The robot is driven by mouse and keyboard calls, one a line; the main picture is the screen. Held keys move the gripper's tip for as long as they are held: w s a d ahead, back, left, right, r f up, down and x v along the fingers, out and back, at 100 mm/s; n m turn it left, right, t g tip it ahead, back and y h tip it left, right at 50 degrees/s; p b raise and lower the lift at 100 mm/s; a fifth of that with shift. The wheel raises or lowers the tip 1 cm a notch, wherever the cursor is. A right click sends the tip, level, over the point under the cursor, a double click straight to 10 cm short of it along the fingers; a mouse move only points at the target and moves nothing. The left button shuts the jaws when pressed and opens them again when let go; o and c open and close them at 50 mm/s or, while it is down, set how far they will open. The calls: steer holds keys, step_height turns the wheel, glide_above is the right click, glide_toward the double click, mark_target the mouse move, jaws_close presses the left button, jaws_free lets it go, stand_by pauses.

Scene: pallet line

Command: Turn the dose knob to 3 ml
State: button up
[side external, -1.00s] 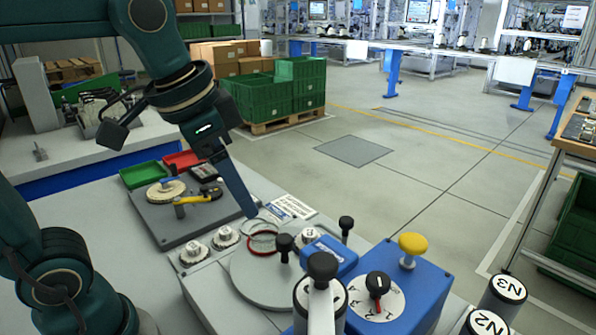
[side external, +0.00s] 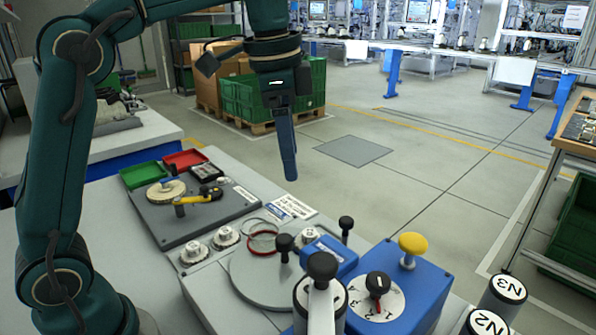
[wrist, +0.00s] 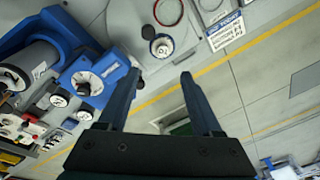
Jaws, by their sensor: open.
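The dose knob (side external: 377,283) is black with a pale line on top and a red mark at its front. It stands on a white dial (side external: 390,304) on a blue box (side external: 425,283) at the lower right of the side view. The dial's figures are too small to read, so I cannot tell its setting. My gripper (side external: 290,178) points down in the air, above and to the left of the knob, well apart from it. In the wrist view my gripper (wrist: 160,74) is open, with nothing between its fingers.
A yellow button (side external: 412,246) rises behind the knob on the same box. A black-topped post (side external: 322,268) stands close left of the dial. White-topped cylinders (side external: 503,290) stand at right.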

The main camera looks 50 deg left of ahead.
steer(key=shift+w+f+m, duration=0.6)
steer(key=shift+w+m, duration=0.2)
steer(key=shift+w, duration=0.45)
steer(key=m+g, duration=0.2)
glide_above(308, 233)
steer(key=shift+f, duration=2.35)
step_height(308, 233, down, 10)
steer(key=shift+f, duration=0.2)
steer(key=r, duration=0.3)
steer(key=a+r, duration=0.1)
steer(key=r, duration=0.1)
steer(key=shift+s+r, duration=0.1)
steer(key=shift+r, duration=0.1)
steer(key=s+a+r, duration=0.2)
steer(key=a, duration=0.4)
steer(key=s+a+r+n, duration=0.1)
steer(key=s+a+r, duration=0.2)
steer(key=a, duration=0.3)
steer(key=shift+s+a+r, duration=0.25)
steer(key=shift+r, duration=0.1)
